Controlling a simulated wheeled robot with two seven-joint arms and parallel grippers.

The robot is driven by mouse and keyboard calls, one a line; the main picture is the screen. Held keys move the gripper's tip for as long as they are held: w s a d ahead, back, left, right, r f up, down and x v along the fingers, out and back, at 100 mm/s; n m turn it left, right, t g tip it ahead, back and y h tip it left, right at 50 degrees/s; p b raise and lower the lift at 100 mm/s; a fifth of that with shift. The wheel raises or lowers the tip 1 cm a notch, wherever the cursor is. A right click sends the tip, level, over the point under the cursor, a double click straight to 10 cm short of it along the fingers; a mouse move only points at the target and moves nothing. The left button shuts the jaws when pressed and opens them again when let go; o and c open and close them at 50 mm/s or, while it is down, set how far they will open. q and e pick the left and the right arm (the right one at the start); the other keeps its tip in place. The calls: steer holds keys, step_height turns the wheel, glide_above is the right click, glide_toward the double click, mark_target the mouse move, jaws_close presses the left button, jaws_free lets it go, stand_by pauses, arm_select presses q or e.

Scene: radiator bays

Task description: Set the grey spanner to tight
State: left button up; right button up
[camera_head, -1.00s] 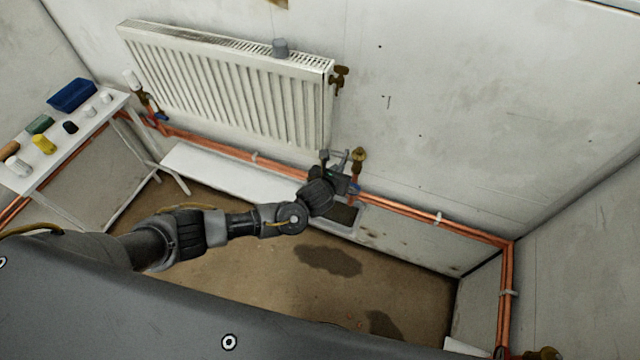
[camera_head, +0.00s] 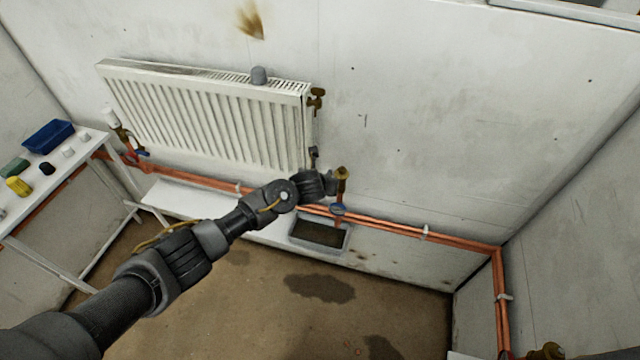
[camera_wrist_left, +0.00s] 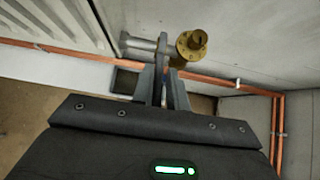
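A grey bar-like piece, which looks like the grey spanner (camera_wrist_left: 160,46), stands at the left of the brass valve (camera_wrist_left: 192,43) in the left wrist view. Its lower part runs down to between or beside my left gripper's fingers (camera_wrist_left: 162,82). I cannot tell whether the fingers grip it or only straddle it. In the head view my left gripper (camera_head: 325,184) is at the lower right corner of the radiator, just left of the brass valve (camera_head: 341,174). The fingertips are small and partly hidden there. My right gripper is not in view.
The white radiator (camera_head: 205,115) hangs on the wall above left. Copper pipes (camera_head: 390,224) run along the wall behind the valve. A table (camera_head: 60,205) with a blue bin (camera_head: 48,137) stands at left. The floor in front is mostly clear.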

arm_select(q)
steer(key=shift+o, duration=1.4)
steer(key=shift+s, duration=0.1)
steer(key=shift+f, duration=0.1)
steer(key=shift+a, duration=0.1)
steer(key=v, duration=1)
steer(key=shift+s+r, duration=0.25)
steer(key=shift+s, duration=0.05)
